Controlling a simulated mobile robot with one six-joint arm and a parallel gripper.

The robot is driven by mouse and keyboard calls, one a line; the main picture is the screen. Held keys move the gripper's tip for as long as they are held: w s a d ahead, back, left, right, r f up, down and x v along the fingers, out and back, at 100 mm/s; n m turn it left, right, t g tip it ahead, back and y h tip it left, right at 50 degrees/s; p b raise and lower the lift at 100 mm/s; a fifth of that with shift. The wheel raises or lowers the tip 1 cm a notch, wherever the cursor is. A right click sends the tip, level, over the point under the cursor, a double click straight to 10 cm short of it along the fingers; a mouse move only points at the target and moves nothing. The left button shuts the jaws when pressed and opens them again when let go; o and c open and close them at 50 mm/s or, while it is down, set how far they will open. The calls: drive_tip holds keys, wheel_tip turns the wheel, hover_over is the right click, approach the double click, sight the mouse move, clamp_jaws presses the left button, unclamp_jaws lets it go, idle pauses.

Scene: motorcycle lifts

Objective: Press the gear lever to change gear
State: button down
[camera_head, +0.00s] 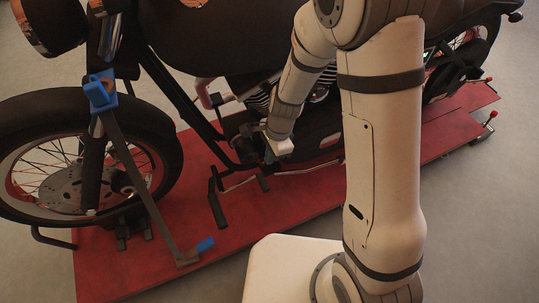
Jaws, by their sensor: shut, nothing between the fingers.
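A dark motorcycle (205,38) stands on a red lift platform (300,195). Low on its near side, a thin pale lever rod (240,184) runs above the platform, with a small dark pedal piece (263,183) near its right end. I take this to be the gear lever. My arm reaches down from the upper right. My gripper (269,155) is shut and empty, pointing down beside the engine, a little above the pedal piece in the picture. The fingertips are small and dark, and I cannot tell whether they touch anything.
A black foot peg and bracket (216,203) stick out left of the lever. The front wheel (70,170) is at left. Grey floor (480,230) is clear at right.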

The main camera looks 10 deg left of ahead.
sight(263, 180)
drive_tip(key=f+b, duration=0.1)
drive_tip(key=f, duration=0.2)
drive_tip(key=a+f+b, duration=0.1)
drive_tip(key=f, duration=0.2)
drive_tip(key=s+f+b, duration=0.1)
drive_tip(key=f, duration=0.3)
drive_tip(key=shift+a, duration=0.35)
